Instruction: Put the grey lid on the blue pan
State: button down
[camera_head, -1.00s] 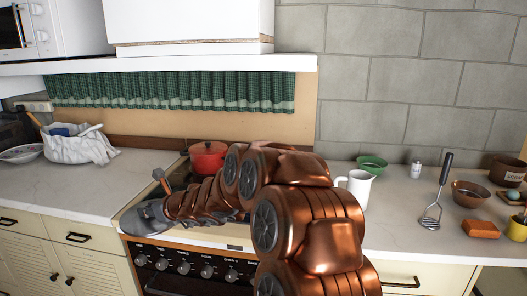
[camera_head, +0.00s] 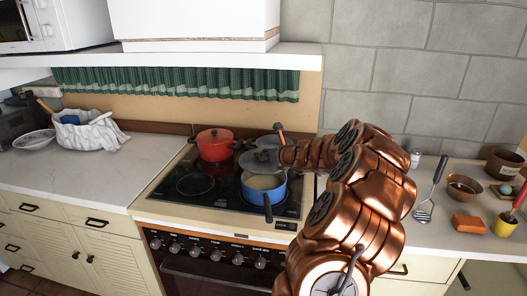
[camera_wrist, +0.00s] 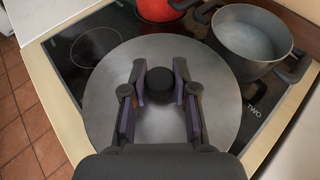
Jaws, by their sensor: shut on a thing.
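My gripper (camera_wrist: 161,86) is shut on the black knob (camera_wrist: 160,84) of the grey lid (camera_wrist: 104,104). The lid is a wide round disc that fills the middle of the wrist view. In the head view, the lid (camera_head: 256,161) is held above the back-left part of the blue pan (camera_head: 266,193), apart from its front rim. The blue pan stands on the front right of the black hob, its pale inside showing and its dark handle pointing forward. The lid hides the pan in the wrist view.
A red pot (camera_head: 214,146) stands at the back left of the hob. A grey pot (camera_wrist: 252,37) with black handles stands at the back right, near the lid. The front-left burner is clear. A masher (camera_head: 425,205) and an orange block (camera_head: 468,222) lie on the right counter.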

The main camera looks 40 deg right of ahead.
jog(key=shift+f+b, duration=2.35)
jog(key=shift+b, duration=0.2)
jog(key=shift+f+b, duration=0.35)
jog(key=shift+f, duration=0.45)
jog(key=c, duration=0.8)
grip_release()
jog(key=v, duration=1.2)
